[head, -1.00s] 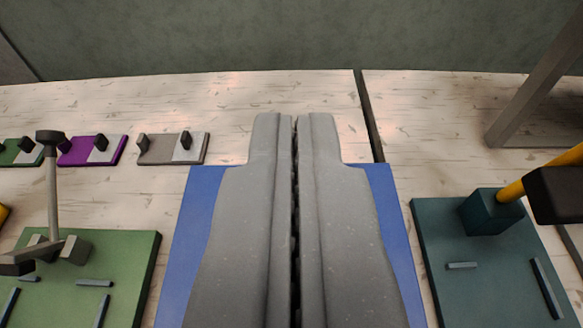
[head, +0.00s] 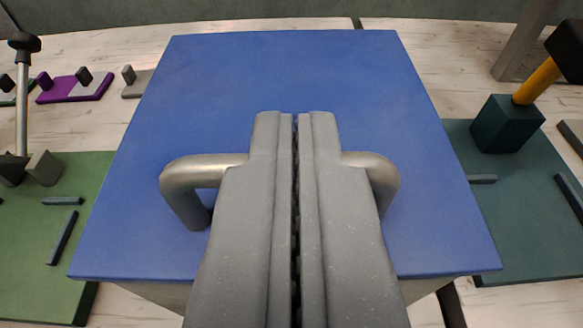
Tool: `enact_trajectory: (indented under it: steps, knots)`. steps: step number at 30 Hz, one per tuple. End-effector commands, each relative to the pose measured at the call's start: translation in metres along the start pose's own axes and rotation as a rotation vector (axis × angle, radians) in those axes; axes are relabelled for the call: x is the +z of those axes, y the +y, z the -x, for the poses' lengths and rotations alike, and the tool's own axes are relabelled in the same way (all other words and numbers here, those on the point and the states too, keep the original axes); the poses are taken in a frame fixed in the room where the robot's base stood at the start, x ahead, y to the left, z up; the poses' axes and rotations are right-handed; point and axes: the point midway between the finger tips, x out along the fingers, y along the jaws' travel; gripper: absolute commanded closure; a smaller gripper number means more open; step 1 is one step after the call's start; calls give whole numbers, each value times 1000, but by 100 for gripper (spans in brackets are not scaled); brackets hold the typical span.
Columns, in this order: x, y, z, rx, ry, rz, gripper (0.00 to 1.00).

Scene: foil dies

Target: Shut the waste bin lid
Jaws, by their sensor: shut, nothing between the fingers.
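The blue waste bin lid (head: 290,75) fills the middle of the head view as a broad flat panel. A bent grey metal handle (head: 185,178) stands on it, its middle hidden behind my gripper. Part of the grey bin body (head: 160,291) shows under the lid's near edge. I cannot tell from this angle whether the lid lies fully closed on it. My gripper (head: 294,115) is shut and empty, pointing over the lid across the handle. I cannot tell whether it touches the handle or the lid.
A green board (head: 45,230) with a lever lies left, and a teal board (head: 515,245) with a yellow-shafted, black-knobbed lever (head: 538,80) lies right. A purple plate (head: 75,88) sits at the back left. Pale wooden table shows behind, with a grey post (head: 520,45) at back right.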

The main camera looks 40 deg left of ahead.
Motion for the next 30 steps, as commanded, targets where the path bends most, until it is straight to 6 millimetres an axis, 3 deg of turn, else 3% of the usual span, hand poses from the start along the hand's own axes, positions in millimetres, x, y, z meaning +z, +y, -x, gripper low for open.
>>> enact_trajectory:
  steps: [1,3,20,25,30]
  knots:
    - [17,-5,-6,-21,-32,7,100]
    - [20,-8,-8,-28,-38,9,100]
    - [33,-11,-13,-42,-58,5,100]
    - [22,-10,-9,-38,-53,3,100]
    - [-6,-10,2,-29,-36,2,100]
